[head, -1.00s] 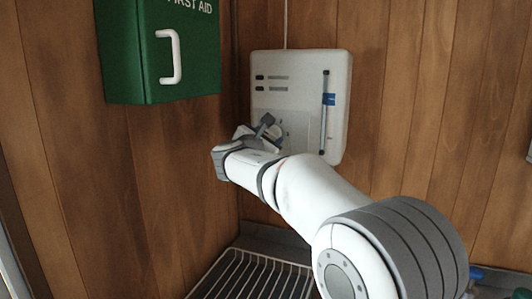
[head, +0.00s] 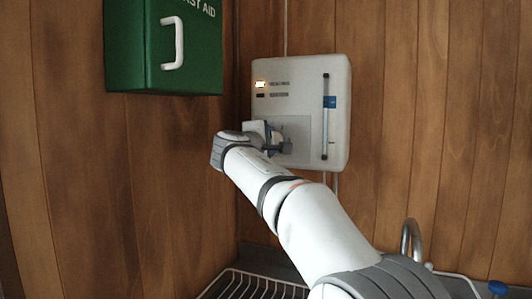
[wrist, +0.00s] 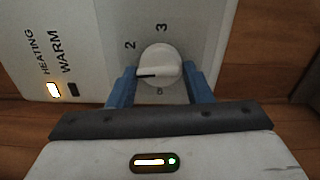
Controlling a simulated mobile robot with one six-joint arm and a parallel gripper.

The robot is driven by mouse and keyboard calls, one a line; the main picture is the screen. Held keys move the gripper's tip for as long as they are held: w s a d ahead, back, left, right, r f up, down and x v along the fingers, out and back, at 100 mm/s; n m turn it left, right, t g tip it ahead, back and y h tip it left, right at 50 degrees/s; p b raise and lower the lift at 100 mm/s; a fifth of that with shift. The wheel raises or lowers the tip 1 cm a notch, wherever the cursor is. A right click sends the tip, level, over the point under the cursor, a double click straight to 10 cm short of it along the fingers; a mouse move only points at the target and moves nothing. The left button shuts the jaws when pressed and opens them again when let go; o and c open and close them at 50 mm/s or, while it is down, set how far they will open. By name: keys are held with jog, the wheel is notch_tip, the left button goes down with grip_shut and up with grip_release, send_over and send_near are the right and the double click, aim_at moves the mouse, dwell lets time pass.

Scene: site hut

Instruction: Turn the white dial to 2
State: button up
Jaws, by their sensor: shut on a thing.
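The white dial (wrist: 162,64) sits on the front of a white wall unit (head: 303,75). In the wrist view its dark pointer line points left in the picture, below the printed 2 (wrist: 130,45), not at it. A printed 3 (wrist: 162,27) is above the dial, and a small mark, too unclear to read, is below it. My gripper (wrist: 161,73) is shut on the dial, with one blue finger on each side. In the head view my gripper (head: 276,142) is at the unit's lower left and largely hides the dial.
The HEATING lamp (wrist: 54,90) is lit and the WARM lamp (wrist: 73,90) is dark. A green first aid box (head: 160,50) hangs on the left wall. A wire rack (head: 255,285) and a tap (head: 412,238) are below.

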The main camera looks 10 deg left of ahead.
jog(key=m+b, duration=0.2)
jog(key=m, duration=0.1)
jog(key=shift+f+m, duration=0.2)
jog(key=shift+m, duration=0.1)
jog(key=shift+r+m+b, duration=0.15)
jog(key=shift+m+b, duration=0.75)
jog(key=shift+m, duration=0.8)
jog(key=o, duration=1)
jog(key=shift+r, duration=0.1)
jog(key=s, duration=0.2)
jog(key=s+b, duration=0.1)
jog(key=s, duration=0.2)
jog(key=s+a+b, duration=0.1)
jog(key=s, duration=0.1)
jog(key=shift+s, duration=0.4)
